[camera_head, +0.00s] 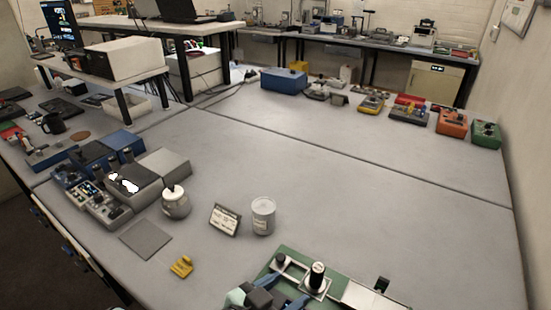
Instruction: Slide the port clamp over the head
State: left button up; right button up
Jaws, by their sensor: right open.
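A green board (290,258) lies at the bottom edge, cut off by the frame. On it, a dark upright cylinder with a pale top (317,275) stands on a light metal plate, with a smaller dark knob (280,261) to its left. I cannot tell which part is the head. A small yellow slotted piece (181,266) lies flat on the table left of the board; I cannot tell if it is the port clamp. My right gripper (268,295), dark with blue parts, is at the bottom edge over the board's left part, open, partly cut off. My left gripper is out of view.
A small sign (224,219), a pale jar (263,216) and a round pot (176,202) stand behind the yellow piece. A grey mat (146,240) lies to the left, near grey and blue boxes. The table's middle and right are clear.

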aim_at(289, 265)
jog(key=k+j, duration=0.25)
jog(key=j, duration=0.15)
jog(key=k+j, duration=0.55)
jog(key=j, duration=0.25)
jog(key=k+j, duration=0.25)
jog(key=j, duration=0.15)
